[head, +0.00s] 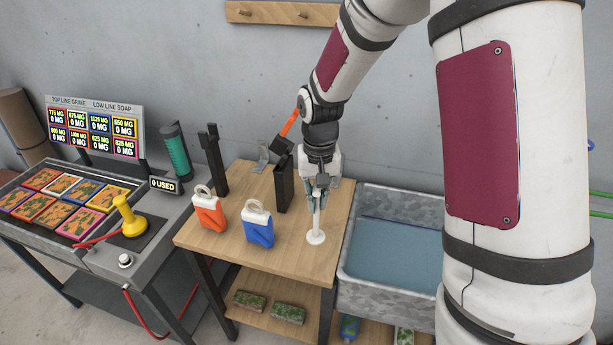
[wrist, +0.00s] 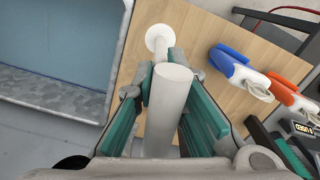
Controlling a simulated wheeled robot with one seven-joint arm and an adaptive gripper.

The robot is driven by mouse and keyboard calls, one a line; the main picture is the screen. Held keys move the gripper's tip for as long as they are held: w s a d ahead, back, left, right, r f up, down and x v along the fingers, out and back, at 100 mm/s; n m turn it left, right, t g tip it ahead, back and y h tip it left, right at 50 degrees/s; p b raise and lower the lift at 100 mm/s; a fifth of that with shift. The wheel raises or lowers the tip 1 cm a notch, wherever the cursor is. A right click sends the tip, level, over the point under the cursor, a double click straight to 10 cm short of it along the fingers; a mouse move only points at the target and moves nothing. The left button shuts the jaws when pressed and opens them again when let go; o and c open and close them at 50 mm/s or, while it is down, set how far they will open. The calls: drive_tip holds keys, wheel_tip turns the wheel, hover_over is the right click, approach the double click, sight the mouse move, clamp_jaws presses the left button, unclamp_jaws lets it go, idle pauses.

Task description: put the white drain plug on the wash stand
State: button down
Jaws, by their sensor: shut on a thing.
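The white drain plug (head: 316,236) is a long white stem with a round flange at its lower end. My gripper (head: 319,193) is shut on its upper stem and holds it upright over the right part of the wooden top (head: 285,250). I cannot tell whether the flange touches the wood. In the wrist view, the plug (wrist: 168,88) stands between the two green-padded fingers of my gripper (wrist: 162,100), with its flange beyond them over the wood. The wooden stand joins a galvanized basin (head: 352,268) holding blue water on its right; the basin also shows in the wrist view (wrist: 75,92).
An orange jug (head: 209,213) and a blue jug (head: 258,229) stand left of the plug. A dark upright holder (head: 284,185) stands behind them. A grey console (head: 150,258) with a yellow handle (head: 130,216) is at the left. The wood's front right is clear.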

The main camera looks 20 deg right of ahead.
sight(316, 216)
drive_tip(key=shift+w, duration=0.45)
drive_tip(key=shift+f+b, duration=0.65)
drive_tip(key=shift+f, duration=1.8)
drive_tip(key=shift+f, duration=1)
drive_tip(key=c, duration=1.6)
unclamp_jaws()
drive_tip(key=shift+o, duration=0.2)
